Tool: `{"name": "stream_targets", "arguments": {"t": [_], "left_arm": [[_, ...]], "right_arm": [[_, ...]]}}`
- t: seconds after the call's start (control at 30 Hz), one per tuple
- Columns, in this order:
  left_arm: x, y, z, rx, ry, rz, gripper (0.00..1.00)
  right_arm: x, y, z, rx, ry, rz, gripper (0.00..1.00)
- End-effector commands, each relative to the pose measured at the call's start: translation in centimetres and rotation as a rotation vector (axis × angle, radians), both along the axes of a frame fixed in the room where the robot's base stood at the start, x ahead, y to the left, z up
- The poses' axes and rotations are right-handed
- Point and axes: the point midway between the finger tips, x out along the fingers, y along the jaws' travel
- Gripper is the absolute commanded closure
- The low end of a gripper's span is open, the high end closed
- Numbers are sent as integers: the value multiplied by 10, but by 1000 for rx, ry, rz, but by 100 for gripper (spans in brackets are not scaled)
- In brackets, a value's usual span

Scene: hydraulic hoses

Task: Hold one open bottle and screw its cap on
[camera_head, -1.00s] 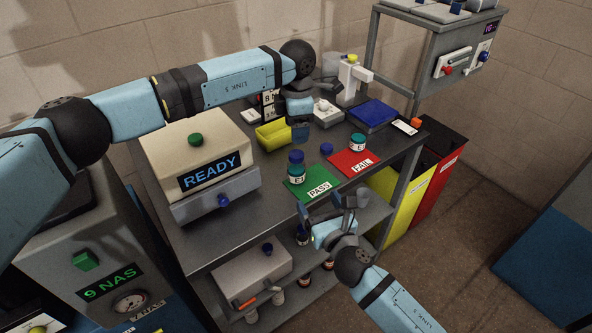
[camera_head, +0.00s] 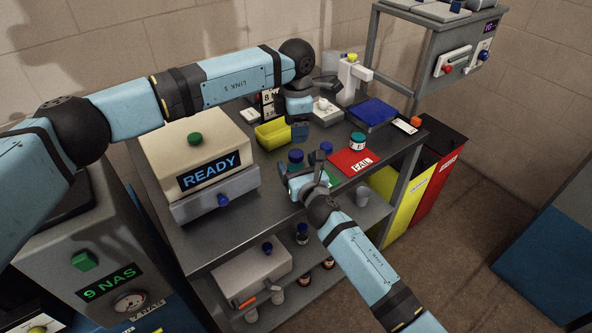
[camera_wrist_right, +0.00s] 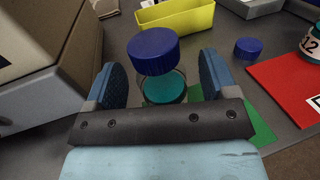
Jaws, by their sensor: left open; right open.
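A bottle with teal liquid (camera_wrist_right: 163,88) stands by the green PASS mat, with a blue cap (camera_wrist_right: 153,50) over its top; the cap also shows in the head view (camera_head: 296,156). I cannot tell whether this cap is seated. My right gripper (camera_wrist_right: 163,76) is open, its fingers on either side of the bottle, with no clear contact. A second blue cap (camera_head: 326,147) lies loose on the table, also in the wrist view (camera_wrist_right: 248,48). Another teal bottle (camera_head: 357,142), seemingly uncapped, stands on the red FAIL mat (camera_head: 350,163). My left gripper (camera_head: 300,132) is open and empty beside the yellow bin.
The yellow bin (camera_head: 272,134) is behind the bottle. The beige READY machine (camera_head: 195,150) stands left. A blue tray (camera_head: 374,112) and white dispenser (camera_head: 350,78) are at the back right. Bare tabletop lies between the machine and the mats.

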Motion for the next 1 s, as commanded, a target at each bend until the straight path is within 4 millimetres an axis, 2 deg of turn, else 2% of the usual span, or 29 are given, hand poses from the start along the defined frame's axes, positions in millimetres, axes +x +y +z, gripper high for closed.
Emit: {"name": "stream_targets", "arguments": {"t": [0.27, 0.37, 0.63, 0.83, 1.0], "left_arm": [[0, 0, 0, 0, 0, 0, 39], [0, 0, 0, 0, 0, 0, 39], [0, 0, 0, 0, 0, 0, 39], [0, 0, 0, -1, 0, 102, 39], [-1, -1, 1, 0, 1, 404, 39]], "right_arm": [[1, 0, 0, 0, 0, 0, 21], [1, 0, 0, 0, 0, 0, 39], [1, 0, 0, 0, 0, 0, 100], [1, 0, 0, 0, 0, 0, 100], [1, 0, 0, 0, 0, 0, 100]]}}
